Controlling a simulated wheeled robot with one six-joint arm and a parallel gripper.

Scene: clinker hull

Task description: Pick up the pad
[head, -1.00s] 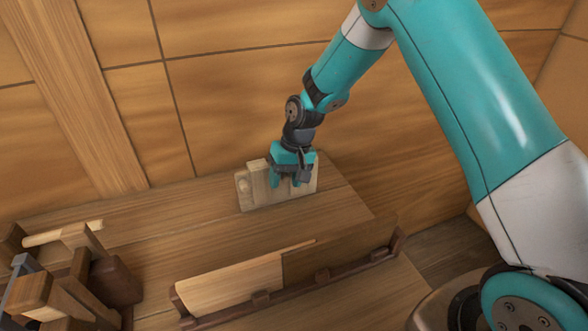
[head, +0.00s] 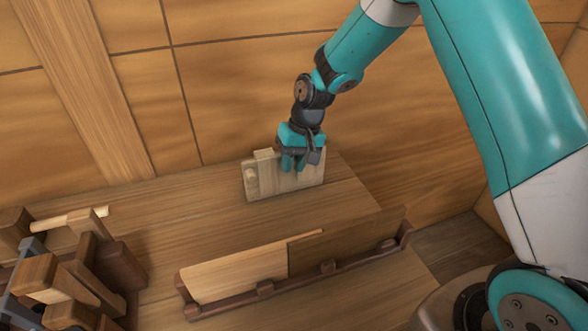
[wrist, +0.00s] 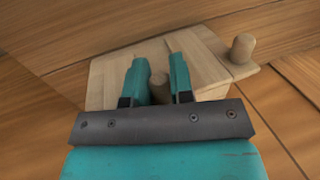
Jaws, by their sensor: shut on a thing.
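The pad appears to be the pale wooden piece (head: 312,178) at the back of the wooden surface, near the panelled wall. It also shows in the wrist view (wrist: 108,78). My gripper (head: 293,167) is at its upper part from above. In the wrist view my gripper's two teal fingers (wrist: 159,80) stand on either side of a round wooden knob in front of the pale piece and are shut on it. The fingers hide part of the knob. A second round knob (wrist: 241,48) stands clear at the right there.
A dark rack (head: 265,290) holding a light board (head: 235,275) and a brown board (head: 345,243) lies in front. Wooden clamp-like blocks (head: 75,285) crowd the left. The surface between rack and pale piece is bare. The panelled wall (head: 235,100) is close behind.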

